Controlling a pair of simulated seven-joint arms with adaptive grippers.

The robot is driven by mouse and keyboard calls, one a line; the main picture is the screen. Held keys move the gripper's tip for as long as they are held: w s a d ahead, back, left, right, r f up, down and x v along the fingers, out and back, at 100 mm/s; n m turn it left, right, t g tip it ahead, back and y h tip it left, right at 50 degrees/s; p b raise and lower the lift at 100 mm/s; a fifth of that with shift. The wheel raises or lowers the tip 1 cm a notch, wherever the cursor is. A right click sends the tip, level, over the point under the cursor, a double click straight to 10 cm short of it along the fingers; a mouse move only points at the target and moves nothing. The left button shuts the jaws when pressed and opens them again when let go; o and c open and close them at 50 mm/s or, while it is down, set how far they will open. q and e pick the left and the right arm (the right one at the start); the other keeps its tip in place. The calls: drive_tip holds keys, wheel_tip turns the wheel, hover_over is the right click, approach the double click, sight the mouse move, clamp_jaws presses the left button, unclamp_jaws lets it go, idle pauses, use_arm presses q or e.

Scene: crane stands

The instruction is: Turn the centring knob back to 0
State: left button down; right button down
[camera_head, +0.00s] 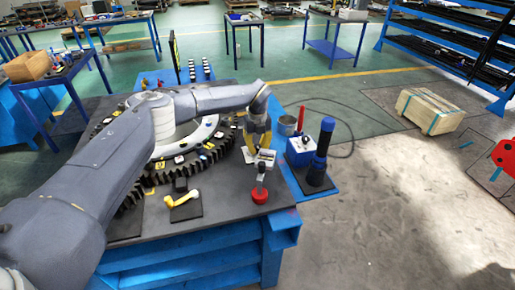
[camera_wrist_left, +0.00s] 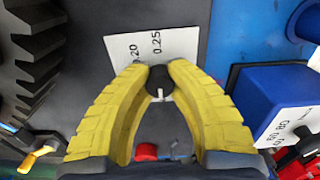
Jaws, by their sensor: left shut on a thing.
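The centring knob (camera_wrist_left: 159,82) is a small black round knob with a white mark on its near side. It stands at the edge of a white scale plate (camera_wrist_left: 128,48) on which 0.20 and 0.25 can be read; the 0 is not visible. My left gripper (camera_wrist_left: 158,72) has its yellow fingertips closed on the knob, one on each side. The knob is hard to make out there. My right gripper is not in view.
A red knob with a grey stem (camera_head: 260,194) stands in front of the plate. A yellow crank (camera_head: 183,199) and a dark toothed ring (camera_head: 215,152) lie to the left. A blue box (camera_head: 300,150) and a black-and-blue post (camera_head: 321,152) stand to the right.

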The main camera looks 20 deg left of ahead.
sight(257, 146)
use_arm(q)
drive_tip(key=c, duration=1.1)
unclamp_jaws()
drive_tip(key=shift+r, duration=0.1)
wheel_tip(257, 146, up, 12)
